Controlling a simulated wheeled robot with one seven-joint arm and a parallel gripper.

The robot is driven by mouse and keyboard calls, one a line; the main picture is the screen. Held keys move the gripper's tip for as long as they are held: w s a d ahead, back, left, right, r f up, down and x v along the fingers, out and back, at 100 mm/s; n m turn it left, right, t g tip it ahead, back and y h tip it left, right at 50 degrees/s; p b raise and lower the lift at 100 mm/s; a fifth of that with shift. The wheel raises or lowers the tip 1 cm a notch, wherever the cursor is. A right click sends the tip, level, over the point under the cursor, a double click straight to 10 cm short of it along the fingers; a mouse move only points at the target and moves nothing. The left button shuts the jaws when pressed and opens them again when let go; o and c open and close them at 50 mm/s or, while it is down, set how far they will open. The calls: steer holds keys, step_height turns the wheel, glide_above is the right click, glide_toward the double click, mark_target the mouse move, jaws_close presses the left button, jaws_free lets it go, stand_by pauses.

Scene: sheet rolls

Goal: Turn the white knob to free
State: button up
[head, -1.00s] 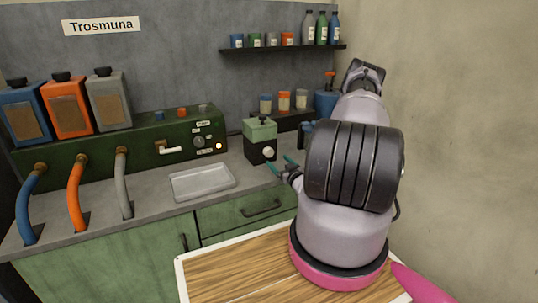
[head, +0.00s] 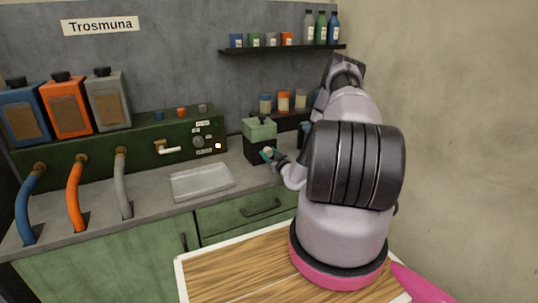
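A small black box with a green top (head: 260,131) stands on the counter right of the metal tray. Its round white knob (head: 268,150) is on the front face and shows only as a pale spot, mostly covered by my gripper. Any mark showing the knob's setting is not readable.
A shallow metal tray (head: 202,182) lies on the counter to the left. Behind it is a dark green panel (head: 140,140) with a white lever (head: 168,149) and a dial (head: 198,142). A shelf (head: 280,50) with bottles hangs above. Small jars (head: 283,101) stand at the back.

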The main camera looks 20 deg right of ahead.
jaws_close()
